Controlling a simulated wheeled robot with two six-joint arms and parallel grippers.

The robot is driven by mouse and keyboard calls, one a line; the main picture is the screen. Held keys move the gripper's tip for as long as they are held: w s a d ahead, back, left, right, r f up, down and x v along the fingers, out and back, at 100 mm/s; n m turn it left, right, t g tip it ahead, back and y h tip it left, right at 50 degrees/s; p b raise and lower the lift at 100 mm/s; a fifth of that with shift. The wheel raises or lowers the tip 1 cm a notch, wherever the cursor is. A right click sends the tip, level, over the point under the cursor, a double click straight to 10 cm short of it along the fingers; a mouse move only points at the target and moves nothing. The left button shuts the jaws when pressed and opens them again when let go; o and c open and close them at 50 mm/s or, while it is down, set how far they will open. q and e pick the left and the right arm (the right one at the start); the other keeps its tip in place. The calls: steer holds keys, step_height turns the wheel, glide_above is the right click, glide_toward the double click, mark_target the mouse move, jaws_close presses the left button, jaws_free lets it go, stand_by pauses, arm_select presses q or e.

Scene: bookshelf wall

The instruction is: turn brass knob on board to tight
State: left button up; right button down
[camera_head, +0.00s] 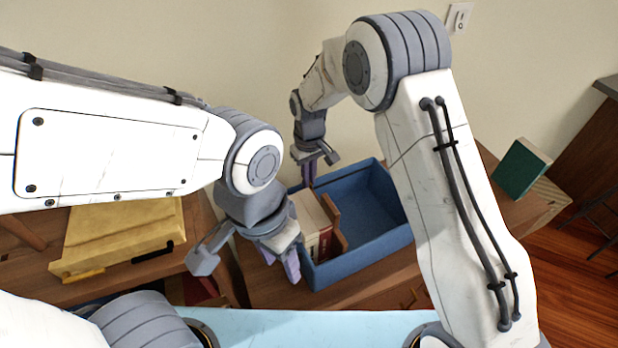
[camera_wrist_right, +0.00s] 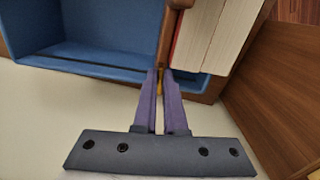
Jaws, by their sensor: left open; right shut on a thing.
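The brass knob (camera_wrist_right: 160,84) shows in the right wrist view as a small yellow spot between the fingertips of my right gripper (camera_wrist_right: 162,76). Most of it is hidden by the fingers. The brown wooden board (camera_wrist_right: 173,38) stands just beyond it in the blue box (camera_wrist_right: 60,62), beside the books. In the head view the board (camera_head: 336,222) stands upright in the box (camera_head: 345,276). My right gripper (camera_head: 309,182) is at the box's far left side, shut on the knob. My left gripper (camera_head: 247,264) is open and empty, left of the box.
Pale and red books (camera_head: 312,218) fill the box's left part; its right part is empty. A yellow binder-like item (camera_head: 120,232) lies at left. A green book (camera_head: 521,168) stands at right. A wall (camera_head: 250,50) is close behind the box.

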steer(key=shift+r+m, duration=0.1)
steer(key=shift+m, duration=0.4)
steer(key=c, duration=1)
jaws_free()
steer(key=shift+r+b, duration=0.3)
steer(key=shift+r, duration=0.15)
step_height(320, 180, up, 10)
steer(key=shift+f+b, duration=0.25)
steer(key=shift+b, duration=0.75)
